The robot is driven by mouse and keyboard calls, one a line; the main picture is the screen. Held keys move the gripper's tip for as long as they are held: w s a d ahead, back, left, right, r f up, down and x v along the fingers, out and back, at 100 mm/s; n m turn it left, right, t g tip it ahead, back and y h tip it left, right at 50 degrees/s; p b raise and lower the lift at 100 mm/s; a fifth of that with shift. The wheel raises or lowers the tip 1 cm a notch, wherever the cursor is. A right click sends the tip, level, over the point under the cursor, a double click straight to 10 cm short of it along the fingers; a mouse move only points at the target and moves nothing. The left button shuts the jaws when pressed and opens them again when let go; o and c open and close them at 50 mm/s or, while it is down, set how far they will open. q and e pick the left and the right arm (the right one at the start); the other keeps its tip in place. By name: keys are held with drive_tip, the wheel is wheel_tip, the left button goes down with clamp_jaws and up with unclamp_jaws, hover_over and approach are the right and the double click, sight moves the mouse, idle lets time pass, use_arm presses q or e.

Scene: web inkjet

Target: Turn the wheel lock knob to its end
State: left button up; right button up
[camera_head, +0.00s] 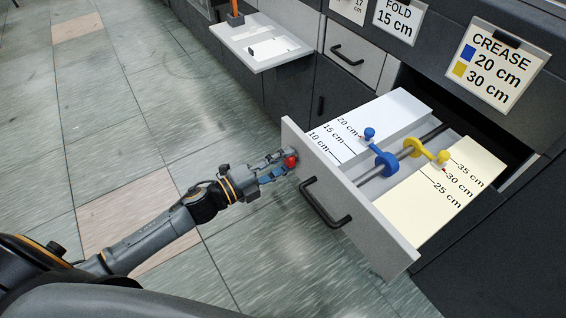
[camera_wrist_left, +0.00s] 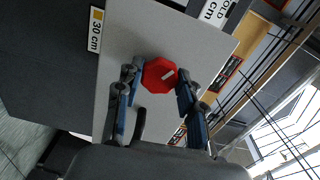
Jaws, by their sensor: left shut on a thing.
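The wheel lock knob is a red knob (camera_head: 291,161) on the left end of the light grey drawer front. In the left wrist view one finger of the gripper (camera_wrist_left: 156,86) is on each side of the knob. The fingers partly hide the knob in the head view. My right gripper is not in view.
The open drawer (camera_head: 400,250) has a black handle (camera_head: 325,204). Inside, a blue wheel (camera_head: 386,164) and a yellow wheel (camera_head: 414,147) sit on a rod between printed scales. A sign (camera_head: 493,66) reads blue 20 cm, yellow 30 cm. A white tray (camera_head: 262,64) juts out behind.

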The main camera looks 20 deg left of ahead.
use_arm(q)
drive_tip(key=m+b, duration=0.2)
drive_tip(key=m, duration=0.4)
drive_tip(key=shift+f+m, duration=0.15)
drive_tip(key=shift+m, duration=0.15)
drive_tip(key=m+b, duration=0.2)
drive_tip(key=m, duration=0.3)
drive_tip(key=shift+b, duration=0.35)
drive_tip(key=shift+m, duration=0.3)
drive_tip(key=o, duration=1.2)
drive_tip(key=v, duration=1.2)
